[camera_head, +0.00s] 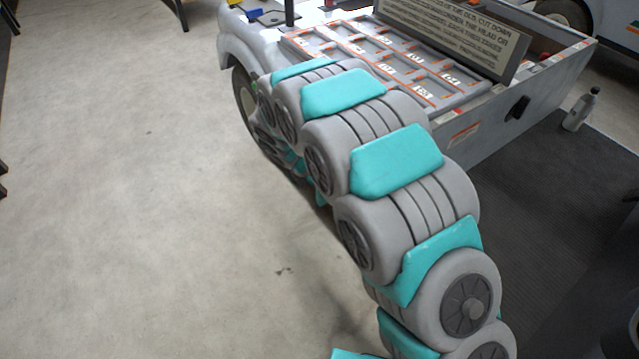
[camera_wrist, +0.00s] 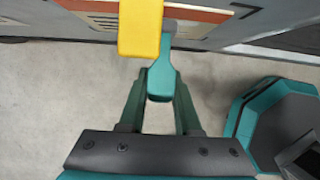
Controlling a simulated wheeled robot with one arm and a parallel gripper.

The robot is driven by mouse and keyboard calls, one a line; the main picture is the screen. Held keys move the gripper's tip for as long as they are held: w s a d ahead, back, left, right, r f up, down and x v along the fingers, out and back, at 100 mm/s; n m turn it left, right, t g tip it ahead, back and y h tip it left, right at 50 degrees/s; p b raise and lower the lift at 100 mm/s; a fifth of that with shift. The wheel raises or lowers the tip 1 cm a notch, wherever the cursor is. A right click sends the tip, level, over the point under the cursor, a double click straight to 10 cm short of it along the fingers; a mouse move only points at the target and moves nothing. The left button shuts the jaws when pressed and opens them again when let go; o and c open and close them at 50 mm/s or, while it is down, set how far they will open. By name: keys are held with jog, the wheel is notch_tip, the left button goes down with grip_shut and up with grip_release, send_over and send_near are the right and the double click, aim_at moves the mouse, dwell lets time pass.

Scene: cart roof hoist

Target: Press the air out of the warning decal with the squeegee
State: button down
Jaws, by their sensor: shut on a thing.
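My gripper (camera_wrist: 162,84) is shut on a teal handle (camera_wrist: 161,62), held between its two dark green fingers. A yellow block (camera_wrist: 140,28) at the far end of the handle appears to be part of the squeegee. It overlaps an orange-edged decal (camera_wrist: 205,14) on the grey cart side, at the top of the wrist view. The block hides the decal's middle, and I cannot tell whether it touches the surface. In the head view my arm hides the gripper, the squeegee and that part of the cart.
The grey cart (camera_head: 490,130) stands beyond my arm, with a compartmented tray (camera_head: 390,60) and an upright sign (camera_head: 450,38) on top. Another orange-marked label (camera_head: 465,131) is on its near side. A bottle (camera_head: 580,110) stands by the dark mat (camera_head: 560,200).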

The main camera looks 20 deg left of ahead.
jog(key=shift+s+d, duration=0.1)
jog(key=shift+s+d, duration=1.05)
jog(key=shift+d, duration=0.05)
jog(key=s+a, duration=0.4)
jog(key=s, duration=0.1)
jog(key=shift+s+a, duration=0.2)
jog(key=shift+a, duration=0.1)
dwell(0.4)
